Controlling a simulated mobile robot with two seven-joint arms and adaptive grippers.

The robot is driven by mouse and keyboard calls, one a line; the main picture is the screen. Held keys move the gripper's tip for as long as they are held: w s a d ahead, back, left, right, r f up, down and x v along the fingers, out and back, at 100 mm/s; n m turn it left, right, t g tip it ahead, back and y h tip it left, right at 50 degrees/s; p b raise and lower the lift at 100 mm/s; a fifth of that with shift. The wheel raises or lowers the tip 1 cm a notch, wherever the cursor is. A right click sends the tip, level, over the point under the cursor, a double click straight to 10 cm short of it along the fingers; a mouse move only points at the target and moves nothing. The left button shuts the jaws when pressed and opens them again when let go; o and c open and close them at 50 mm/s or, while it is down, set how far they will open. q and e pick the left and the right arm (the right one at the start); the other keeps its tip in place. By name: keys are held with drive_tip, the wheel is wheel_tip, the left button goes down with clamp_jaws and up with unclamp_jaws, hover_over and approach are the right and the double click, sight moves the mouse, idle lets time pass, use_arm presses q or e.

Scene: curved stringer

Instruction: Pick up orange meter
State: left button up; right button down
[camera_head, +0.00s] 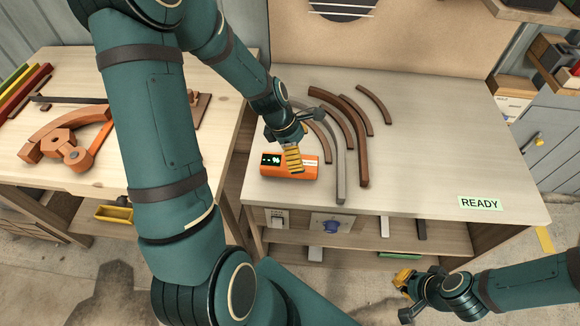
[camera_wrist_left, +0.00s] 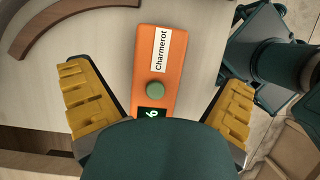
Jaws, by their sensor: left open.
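The orange meter (camera_head: 289,167) lies on the pale workbench (camera_head: 420,140), near its left front edge. In the left wrist view the meter (camera_wrist_left: 174,72) shows a "Charmerot" label, a round green button and a lit green display, partly hidden by the gripper body. My left gripper (camera_head: 293,160) is over the meter in the head view. In the left wrist view its yellow fingers (camera_wrist_left: 160,105) are spread on either side of the meter, with gaps to both sides. My right gripper (camera_head: 405,284) hangs low, in front of the bench; its finger gap is unclear.
Several curved brown and grey strips (camera_head: 352,130) lie just right of the meter. A "READY" label (camera_head: 480,202) is at the bench's right front. A second table (camera_head: 50,70) on the left holds wooden parts. The bench's right half is mostly clear.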

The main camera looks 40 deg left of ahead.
sight(305, 163)
use_arm(q)
drive_tip(key=shift+x, duration=1.15)
drive_tip(key=b+x, duration=0.1)
drive_tip(key=x, duration=0.1)
drive_tip(key=b+x, duration=0.1)
drive_tip(key=x, duration=0.2)
drive_tip(key=shift+s+a+f, duration=0.15)
drive_tip(key=shift+a+f, duration=0.05)
drive_tip(key=c, duration=1.2)
